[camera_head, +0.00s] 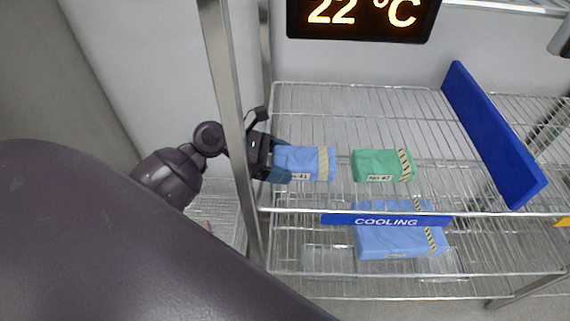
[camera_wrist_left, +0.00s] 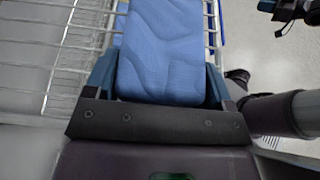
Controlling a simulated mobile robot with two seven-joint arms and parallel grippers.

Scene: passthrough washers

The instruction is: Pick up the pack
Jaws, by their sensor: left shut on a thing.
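A blue wrapped pack (camera_head: 308,163) with a striped tape band and a small label is on the upper wire shelf, at its left end. My left gripper (camera_head: 280,162) is shut on this pack from its left side. In the left wrist view the blue pack (camera_wrist_left: 162,50) fills the space between the two fingers (camera_wrist_left: 160,88). I cannot tell whether the pack still touches the shelf. A green pack (camera_head: 382,165) with a label and striped tape lies to its right, apart from it. A dark part with a blue tip, seemingly my right gripper (camera_wrist_left: 284,9), shows in the left wrist view's top right corner.
The wire shelf (camera_head: 340,105) has a blue divider (camera_head: 492,135) at right and a metal post (camera_head: 232,110) at left, by my left wrist. A "COOLING" sign (camera_head: 386,221) hangs on the front edge. Larger blue packs (camera_head: 395,241) lie below. The shelf's back is clear.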

